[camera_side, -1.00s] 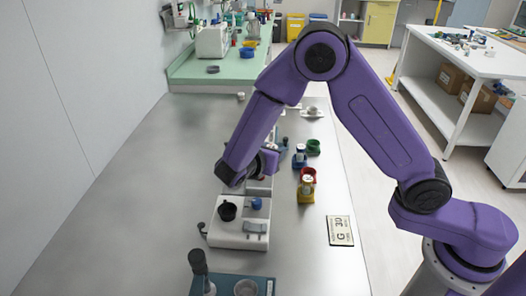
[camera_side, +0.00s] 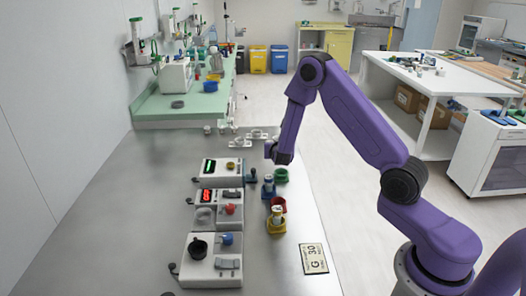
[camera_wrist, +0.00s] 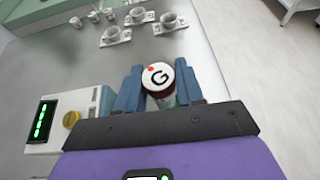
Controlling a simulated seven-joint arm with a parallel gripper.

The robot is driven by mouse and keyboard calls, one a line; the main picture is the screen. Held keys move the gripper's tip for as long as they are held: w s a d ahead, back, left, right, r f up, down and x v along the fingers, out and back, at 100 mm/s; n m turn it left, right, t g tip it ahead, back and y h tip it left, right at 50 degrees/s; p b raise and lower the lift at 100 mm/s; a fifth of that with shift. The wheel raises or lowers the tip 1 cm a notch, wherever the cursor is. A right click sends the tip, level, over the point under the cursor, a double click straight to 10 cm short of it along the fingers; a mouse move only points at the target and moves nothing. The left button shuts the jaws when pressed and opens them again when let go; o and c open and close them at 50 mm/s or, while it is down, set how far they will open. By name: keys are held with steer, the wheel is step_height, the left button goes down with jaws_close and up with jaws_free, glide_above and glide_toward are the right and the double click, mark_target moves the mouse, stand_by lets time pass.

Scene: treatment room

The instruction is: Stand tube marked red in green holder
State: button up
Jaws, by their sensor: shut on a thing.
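My gripper (camera_wrist: 160,90) is shut on a tube (camera_wrist: 158,76) in the wrist view. The tube's white top carries a black "G" and a red mark, and its body is mostly hidden below the cap between the blue fingers. In the side view my gripper (camera_side: 281,158) is above and near the green holder (camera_side: 281,175), a small round cup on the steel bench. The held tube is hard to make out there. I cannot tell from the wrist view how it lines up with the holder.
A blue holder (camera_side: 268,190), red holder (camera_side: 278,204) and yellow holder (camera_side: 275,226) stand close by, the blue and yellow ones with tubes. Three white devices (camera_side: 212,268) line the left. White cups (camera_wrist: 116,34) stand beyond. A "G 30" card (camera_side: 314,258) lies in front.

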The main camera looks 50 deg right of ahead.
steer(key=shift+s+d+f, duration=0.1)
steer(key=shift+d+f, duration=0.3)
steer(key=shift+f, duration=0.75)
steer(key=shift+s+d+f, duration=0.1)
steer(key=shift+d+f, duration=0.25)
steer(key=shift+f, duration=0.75)
steer(key=shift+d+f, duration=0.4)
steer(key=shift+f, duration=0.75)
steer(key=shift+f, duration=0.25)
stand_by(4.3)
